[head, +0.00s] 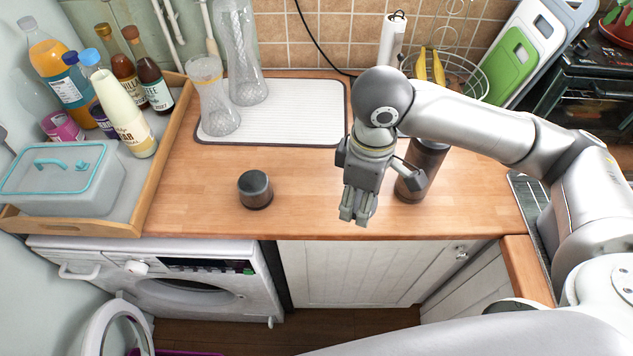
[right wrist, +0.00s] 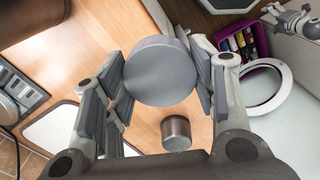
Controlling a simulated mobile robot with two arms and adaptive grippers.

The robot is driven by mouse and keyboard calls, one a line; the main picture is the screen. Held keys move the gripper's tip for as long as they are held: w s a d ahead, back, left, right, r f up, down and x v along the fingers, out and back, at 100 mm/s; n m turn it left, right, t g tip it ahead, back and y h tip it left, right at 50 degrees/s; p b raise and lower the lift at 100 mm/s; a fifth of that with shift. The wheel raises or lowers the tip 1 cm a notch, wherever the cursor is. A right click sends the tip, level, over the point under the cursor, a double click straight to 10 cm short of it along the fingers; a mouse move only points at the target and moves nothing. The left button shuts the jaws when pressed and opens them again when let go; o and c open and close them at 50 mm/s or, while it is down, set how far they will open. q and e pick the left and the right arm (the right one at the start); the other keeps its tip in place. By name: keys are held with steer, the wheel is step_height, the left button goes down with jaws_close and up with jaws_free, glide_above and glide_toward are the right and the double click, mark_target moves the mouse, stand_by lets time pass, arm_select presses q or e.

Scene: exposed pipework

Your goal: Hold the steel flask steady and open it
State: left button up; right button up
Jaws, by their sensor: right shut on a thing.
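The dark steel flask (head: 431,158) stands upright on the wooden counter in the head view. Its top is hidden behind my right arm. My right gripper (head: 375,190) is at the flask, its fingers pointing down. In the right wrist view, the right gripper's fingers (right wrist: 160,85) are shut on the sides of a round grey top (right wrist: 160,70), which I take to be the flask's. A short dark cylinder (head: 255,190) stands apart to the left, also visible in the right wrist view (right wrist: 175,132). What seems my left gripper (right wrist: 290,20) shows small there; its jaws are unclear.
A white mat (head: 290,112) with two glass vessels lies behind. A wooden tray (head: 163,135) with bottles and a teal-lidded box stands at the left. A wire basket (head: 478,75) with bananas is behind my right arm. The counter between the tray and my gripper is mostly clear.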

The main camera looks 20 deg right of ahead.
steer(key=n, duration=0.4)
steer(key=shift+s+a+r+n, duration=0.2)
steer(key=shift+a+n, duration=0.1)
steer(key=shift+a, duration=0.1)
steer(key=n, duration=0.3)
steer(key=a+n+p, duration=0.1)
steer(key=n, duration=0.2)
steer(key=shift+r, duration=0.1)
steer(key=n, duration=0.3)
steer(key=a+n+p, duration=0.1)
steer(key=n, duration=0.2)
steer(key=shift+r+n, duration=0.1)
steer(key=shift+n, duration=0.3)
steer(key=n, duration=0.5)
steer(key=p, duration=0.4)
glide_above(334, 188)
steer(key=f, duration=0.8)
steer(key=shift+s+a+f, duration=0.1)
steer(key=shift+s+f, duration=0.25)
steer(key=shift+s, duration=0.05)
steer(key=shift+w+f+p, duration=0.3)
steer(key=shift+w+f, duration=0.2)
steer(key=shift+f, duration=0.25)
step_height(334, 188, down, 2)
steer(key=shift+f, duration=0.4)
